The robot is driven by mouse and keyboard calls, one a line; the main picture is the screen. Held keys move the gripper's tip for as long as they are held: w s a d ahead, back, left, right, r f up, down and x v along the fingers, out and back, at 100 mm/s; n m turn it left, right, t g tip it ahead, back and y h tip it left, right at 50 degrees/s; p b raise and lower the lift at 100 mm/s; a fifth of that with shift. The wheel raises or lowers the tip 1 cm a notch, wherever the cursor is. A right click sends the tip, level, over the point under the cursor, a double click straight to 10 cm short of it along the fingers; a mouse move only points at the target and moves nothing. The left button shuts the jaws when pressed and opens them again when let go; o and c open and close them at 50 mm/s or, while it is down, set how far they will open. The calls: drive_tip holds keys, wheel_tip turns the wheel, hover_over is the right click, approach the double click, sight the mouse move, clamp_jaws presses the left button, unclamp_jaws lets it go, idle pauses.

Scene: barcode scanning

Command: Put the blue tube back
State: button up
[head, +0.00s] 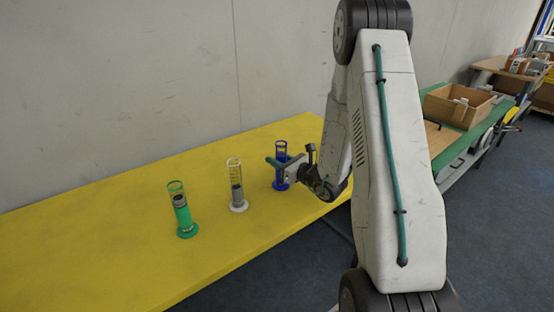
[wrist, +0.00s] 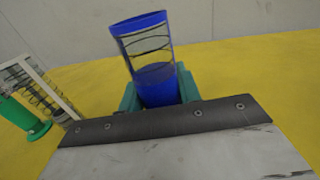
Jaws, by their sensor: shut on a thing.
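The blue tube (head: 281,154) is a clear cylinder with a blue rim, blue contents and a blue base, at the right of the row in the head view. It also shows upright but slightly tilted in the wrist view (wrist: 158,85). My gripper (head: 279,163) has its teal fingers on either side of the tube and is shut on it. In the wrist view the gripper (wrist: 160,98) grips the lower part of the tube. The base is hidden there, and I cannot tell whether it touches the table.
The yellow table (head: 120,230) runs along a grey wall. A white tube (head: 237,187) stands left of the blue one, and a green tube (head: 181,212) stands farther left. The front left of the table is clear. A green bench with a wooden box (head: 455,112) is at the right.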

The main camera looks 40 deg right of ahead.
drive_tip(key=o, duration=1.1)
drive_tip(key=shift+o, duration=0.2)
